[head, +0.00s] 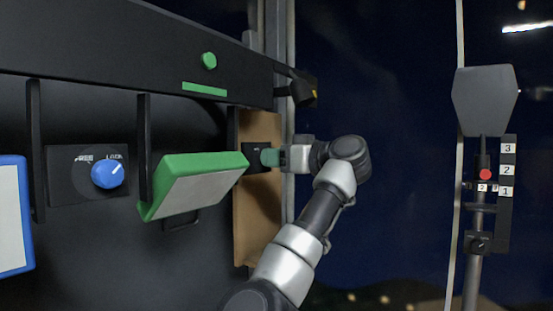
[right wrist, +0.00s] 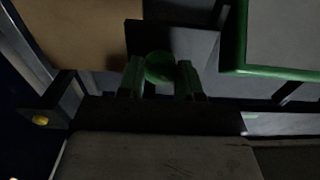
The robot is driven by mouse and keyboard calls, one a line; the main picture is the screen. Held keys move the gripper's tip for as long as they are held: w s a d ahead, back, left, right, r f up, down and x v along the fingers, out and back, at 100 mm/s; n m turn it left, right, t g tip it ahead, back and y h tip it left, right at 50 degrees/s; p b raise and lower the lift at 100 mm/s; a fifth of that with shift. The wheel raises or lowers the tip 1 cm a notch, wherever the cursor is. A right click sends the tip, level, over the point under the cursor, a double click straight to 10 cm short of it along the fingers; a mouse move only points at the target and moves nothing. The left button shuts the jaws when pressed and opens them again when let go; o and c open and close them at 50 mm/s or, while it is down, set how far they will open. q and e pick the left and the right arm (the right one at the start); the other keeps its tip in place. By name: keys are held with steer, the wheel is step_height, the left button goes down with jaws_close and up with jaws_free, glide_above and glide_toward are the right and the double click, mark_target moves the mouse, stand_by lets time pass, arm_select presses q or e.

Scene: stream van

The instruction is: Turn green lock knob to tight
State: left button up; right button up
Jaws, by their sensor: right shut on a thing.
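The green lock knob (head: 266,157) sits on a small dark plate (head: 254,158) on the brown board, right of the green-framed panel. My right gripper (head: 279,157) reaches it from the right and is shut on it. In the right wrist view the round green knob (right wrist: 160,67) lies between the two fingers (right wrist: 160,82), with the dark plate behind it. The knob's pointer and most of the plate's lettering are hidden or too small to read. My left gripper is in neither view.
A tilted green-framed panel (head: 198,188) stands out close left of the knob. A blue knob (head: 108,174) sits on a plate marked LOCK further left, beside a blue-framed panel (head: 12,215).

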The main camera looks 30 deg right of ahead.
steer(key=shift+d+m+b, duration=0.2)
steer(key=shift+m+b, duration=4.5)
steer(key=shift+m, duration=4.2)
steer(key=o, duration=0.9)
steer(key=shift+f, duration=0.1)
